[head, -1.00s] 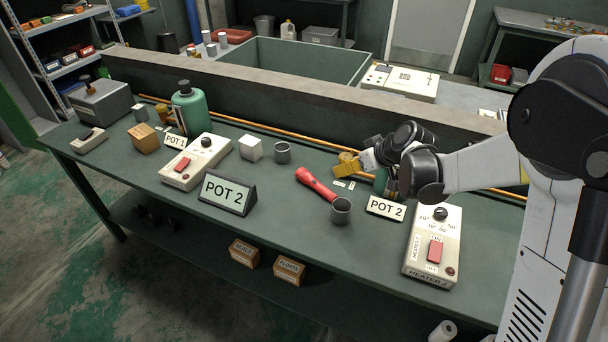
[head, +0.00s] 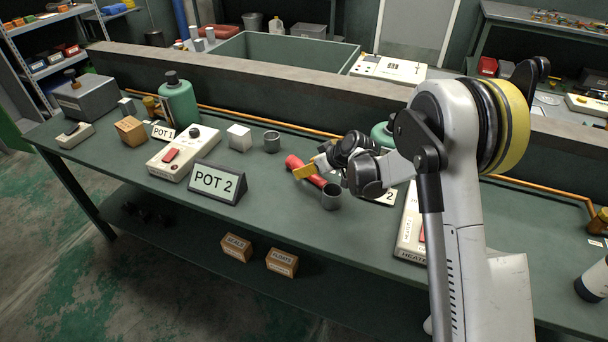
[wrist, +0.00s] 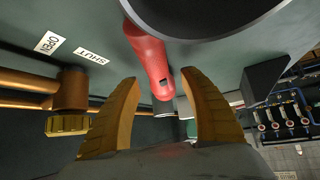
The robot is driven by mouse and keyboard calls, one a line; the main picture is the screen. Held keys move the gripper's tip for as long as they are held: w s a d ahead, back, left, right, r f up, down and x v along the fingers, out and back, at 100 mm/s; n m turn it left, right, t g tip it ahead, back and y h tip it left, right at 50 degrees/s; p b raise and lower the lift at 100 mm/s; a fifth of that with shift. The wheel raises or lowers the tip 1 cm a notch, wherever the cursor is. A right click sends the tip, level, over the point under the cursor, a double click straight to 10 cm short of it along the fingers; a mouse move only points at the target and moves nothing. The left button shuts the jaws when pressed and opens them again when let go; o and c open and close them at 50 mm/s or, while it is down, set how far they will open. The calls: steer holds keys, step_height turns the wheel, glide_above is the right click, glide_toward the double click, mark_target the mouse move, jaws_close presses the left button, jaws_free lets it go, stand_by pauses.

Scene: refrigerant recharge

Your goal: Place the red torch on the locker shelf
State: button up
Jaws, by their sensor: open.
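The red torch (head: 318,180) lies on the green workbench, just behind a small grey cup (head: 330,196). My gripper (head: 304,172) is over the torch, and its yellow fingers hide part of the torch's middle. In the wrist view, the torch (wrist: 150,56) runs down from the top towards the gap between my two open fingers (wrist: 159,84). The fingers are apart with nothing held between them. I cannot tell the exact height above the torch. No locker shelf can be clearly made out.
A POT 2 sign (head: 216,182), a white block (head: 239,138) and another grey cup (head: 271,142) stand to the left. A heater box (head: 409,232) is at right, partly behind my arm. A metal rack (head: 50,62) with bins stands at far left.

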mark_target(298, 161)
steer(key=shift+x, duration=1.15)
steer(key=shift+d+r, duration=0.1)
jaws_close()
step_height(298, 161, up, 4)
steer(key=shift+r+p, duration=0.1)
steer(key=shift+p, duration=0.9)
steer(key=s+d+r+p, duration=0.35)
steer(key=d+r, duration=0.35)
steer(key=d, duration=0.4)
steer(key=s+d+r+m+t+h, duration=0.1)
steer(key=s+d+r+m+h, duration=0.1)
steer(key=s, duration=0.7)
steer(key=s+d+r+m+t+h, duration=0.1)
steer(key=s+d+r+m+h, duration=0.1)
steer(key=s+d+m+h, duration=0.2)
steer(key=s+d+m, duration=0.3)
steer(key=s+d, duration=0.1)
steer(key=d, duration=0.1)
steer(key=shift+s+t+h, duration=0.3)
steer(key=shift+s+t, duration=0.05)
steer(key=shift+t, duration=0.05)
steer(key=shift+r, duration=0.1)
